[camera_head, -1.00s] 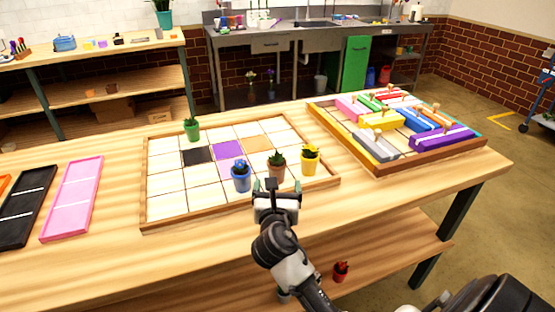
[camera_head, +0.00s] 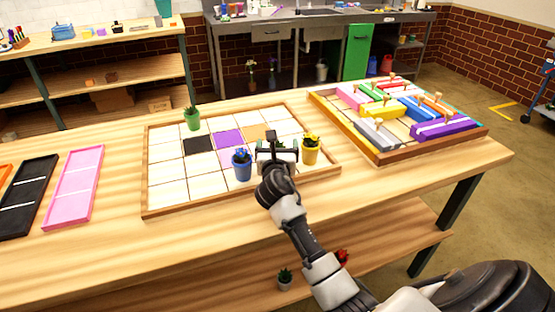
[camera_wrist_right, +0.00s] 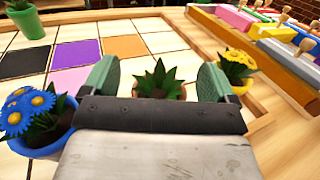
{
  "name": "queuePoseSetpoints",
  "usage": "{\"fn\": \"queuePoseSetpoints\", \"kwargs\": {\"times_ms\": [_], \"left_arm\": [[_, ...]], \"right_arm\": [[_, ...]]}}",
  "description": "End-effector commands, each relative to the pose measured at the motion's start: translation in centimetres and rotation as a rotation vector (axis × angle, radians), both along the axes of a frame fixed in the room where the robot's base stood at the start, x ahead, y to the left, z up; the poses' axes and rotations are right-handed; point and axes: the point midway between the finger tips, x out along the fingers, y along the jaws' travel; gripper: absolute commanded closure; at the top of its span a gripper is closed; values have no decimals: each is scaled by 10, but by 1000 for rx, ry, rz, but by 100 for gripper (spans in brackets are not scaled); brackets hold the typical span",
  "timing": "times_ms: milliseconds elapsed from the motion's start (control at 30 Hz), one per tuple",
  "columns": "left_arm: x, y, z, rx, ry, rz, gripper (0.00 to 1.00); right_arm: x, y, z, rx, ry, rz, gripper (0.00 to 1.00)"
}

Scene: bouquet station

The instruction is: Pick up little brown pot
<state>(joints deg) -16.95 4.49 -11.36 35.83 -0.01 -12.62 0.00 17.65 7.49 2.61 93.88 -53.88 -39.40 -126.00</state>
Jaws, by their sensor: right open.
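The little brown pot (camera_wrist_right: 148,94) holds a green spiky plant. In the right wrist view it stands between the two spread fingers of my right gripper (camera_wrist_right: 157,80), with a finger on each side; its lower part is hidden by the gripper body. I cannot tell whether the fingers touch it. In the head view my right gripper (camera_head: 277,147) covers most of the pot, over the front right of the tiled tray (camera_head: 190,208). My left gripper is not in view.
A blue pot (camera_head: 242,172) stands close left of the gripper and a yellow pot (camera_head: 310,156) close right. A green pot (camera_head: 192,124) is at the tray's back left. A framed box of coloured blocks (camera_head: 385,155) lies to the right. Pink and black trays lie at left.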

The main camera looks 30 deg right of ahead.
Motion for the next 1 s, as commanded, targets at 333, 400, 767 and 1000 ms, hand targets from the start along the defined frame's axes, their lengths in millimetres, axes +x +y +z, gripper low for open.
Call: {"fn": "queuePoseSetpoints", "kwargs": {"times_ms": [333,400,767,1000], "left_arm": [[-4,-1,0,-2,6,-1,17],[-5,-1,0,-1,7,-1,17],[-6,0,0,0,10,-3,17],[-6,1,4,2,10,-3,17]], "right_arm": [[0,0,0,0,0,0,41],[0,0,0,0,0,0,52],[0,0,2,-1,-3,0,77],[0,0,16,-2,-7,0,77]]}}
